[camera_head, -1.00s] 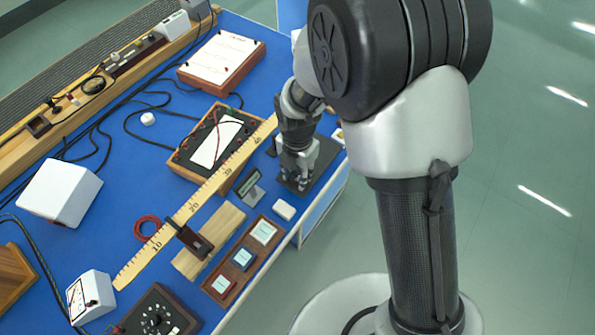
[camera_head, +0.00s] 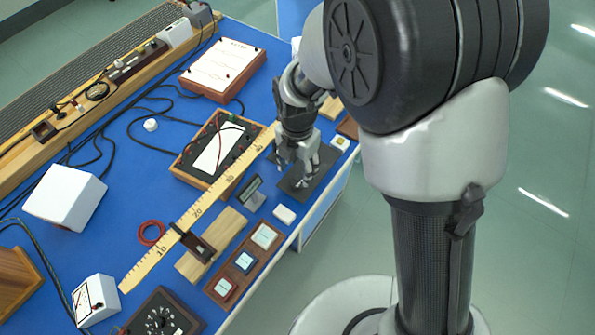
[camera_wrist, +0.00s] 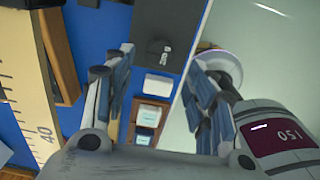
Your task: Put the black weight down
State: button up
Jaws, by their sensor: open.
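The black weight (camera_wrist: 158,54) has a pale "200 g" mark and stands on a dark mat (camera_wrist: 172,18) in the wrist view. My gripper (camera_wrist: 162,62) is open, its two fingers apart on the left and right of the weight in that picture, with a gap on each side. The weight looks free of both fingers. In the head view my gripper (camera_head: 298,167) points down over the dark mat (camera_head: 318,184) near the bench's right edge. I cannot make out the weight there, as the fingers cover that spot.
A white block (camera_head: 284,214) lies close to the mat, with a wooden tray (camera_head: 219,297) of labelled pieces farther down. A long ruler (camera_head: 213,193) and a small dark display stand (camera_head: 249,187) are to the left. The bench edge and open floor lie to the right.

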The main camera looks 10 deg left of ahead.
jog(key=s+d+r+m+t+p, duration=0.1)
jog(key=d+r+m, duration=0.6)
jog(key=r, duration=0.3)
jog(key=s+d+r+m+t, duration=0.1)
jog(key=s+d+r+m, duration=0.1)
jog(key=d+r+m, duration=0.65)
jog(key=s+d+r+m+t, duration=0.1)
jog(key=s+d+r+m, duration=0.2)
jog(key=s+m, duration=0.3)
jog(key=s+d+r+m+t, duration=0.1)
jog(key=s+d+r+m, duration=0.2)
jog(key=m, duration=0.7)
jog(key=s+d, duration=0.2)
jog(key=shift+s+d+r+t, duration=0.2)
jog(key=shift+s+t, duration=0.1)
jog(key=shift+s, duration=0.1)
jog(key=shift+c, duration=0.2)
dwell(0.9)
